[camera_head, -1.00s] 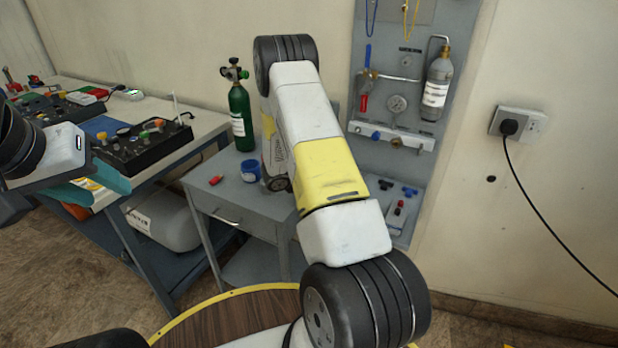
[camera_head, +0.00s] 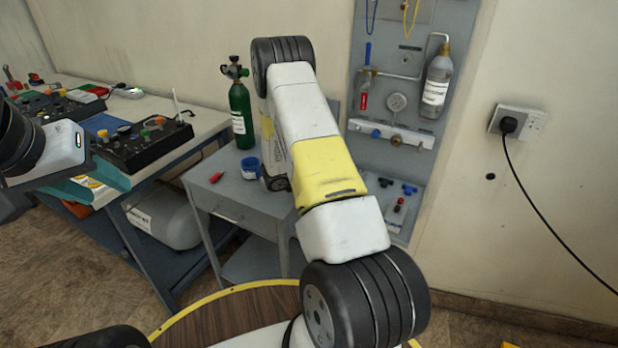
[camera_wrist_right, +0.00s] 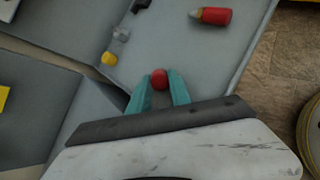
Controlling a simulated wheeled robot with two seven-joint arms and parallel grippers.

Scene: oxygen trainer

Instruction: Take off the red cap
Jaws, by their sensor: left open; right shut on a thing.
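My right gripper (camera_wrist_right: 160,92) has its teal fingers shut on a small round red cap (camera_wrist_right: 159,79). A grey surface shows behind it in the right wrist view. In the head view my right arm hides this gripper and what it holds. My left gripper (camera_head: 98,186) is at the left of the head view, open and empty, with its teal fingers in front of the long workbench. How the red cap is seated cannot be seen.
A red object with a pale tip (camera_wrist_right: 210,16) lies on the grey surface. A small grey table (camera_head: 225,195) carries a blue pot (camera_head: 250,168) and a green cylinder (camera_head: 240,115). A grey wall panel (camera_head: 420,55) holds a gauge and a bottle. The workbench carries black boxes (camera_head: 145,142).

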